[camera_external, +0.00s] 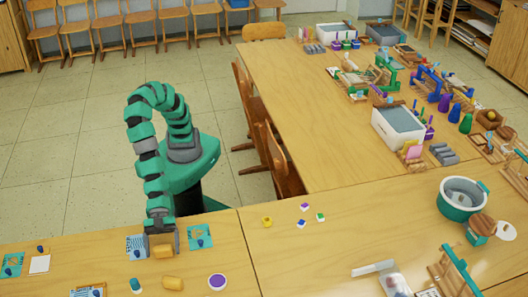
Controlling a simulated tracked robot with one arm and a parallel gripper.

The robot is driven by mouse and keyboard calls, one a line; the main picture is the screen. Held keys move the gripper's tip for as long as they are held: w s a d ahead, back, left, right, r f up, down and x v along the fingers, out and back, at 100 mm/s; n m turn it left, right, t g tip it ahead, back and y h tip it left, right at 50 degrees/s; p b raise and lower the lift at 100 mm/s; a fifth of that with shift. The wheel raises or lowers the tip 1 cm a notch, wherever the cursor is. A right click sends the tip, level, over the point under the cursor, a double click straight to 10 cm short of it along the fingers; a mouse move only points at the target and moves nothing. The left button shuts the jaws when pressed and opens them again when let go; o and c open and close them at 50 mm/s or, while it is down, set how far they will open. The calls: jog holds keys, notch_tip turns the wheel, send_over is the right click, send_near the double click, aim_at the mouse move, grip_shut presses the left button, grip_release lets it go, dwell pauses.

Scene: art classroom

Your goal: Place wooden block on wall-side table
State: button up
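A small yellow-brown wooden block (163,252) is on or just above the near left table (60,258). My gripper (162,246) points down right at this block, its fingers overlapping the block's far side. The view is too small to tell whether they are closed on it or whether the block is lifted. A second yellow-brown wooden piece (172,283), rounded, lies closer to the front edge of the picture. A long wooden table (310,90) reaches back toward the wall; I cannot tell which table is the wall-side one.
Printed cards (200,237) lie beside my gripper. A purple-topped round container (217,282) and a teal jar (135,285) stand nearby. Small colored cubes (301,223) lie on the adjoining table. Chairs (283,165) line the long table, whose left half is bare; its right side is crowded.

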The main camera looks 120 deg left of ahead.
jog(key=shift+r, duration=0.2)
jog(key=p+v, duration=0.1)
jog(key=v, duration=1.1)
jog(key=shift+p, duration=0.35)
jog(key=w+a+r+n+t+y, duration=0.2)
jog(key=w+a+r+n, duration=0.1)
jog(key=w+a+r, duration=0.8)
jog(key=w+a+r+n+t+y, duration=0.25)
jog(key=w+a+r, duration=0.55)
jog(key=r, duration=0.6)
jog(key=s+a+r+n+t+y, duration=0.1)
jog(key=s+a+r+n+y, duration=0.1)
jog(key=a+r, duration=0.9)
jog(key=s+a+r+n+t+y, duration=0.1)
jog(key=s+a+r+n+y, duration=0.1)
jog(key=a+r, duration=1)
jog(key=a+y, duration=0.1)
jog(key=a, duration=0.4)
jog(key=shift+a, duration=0.35)
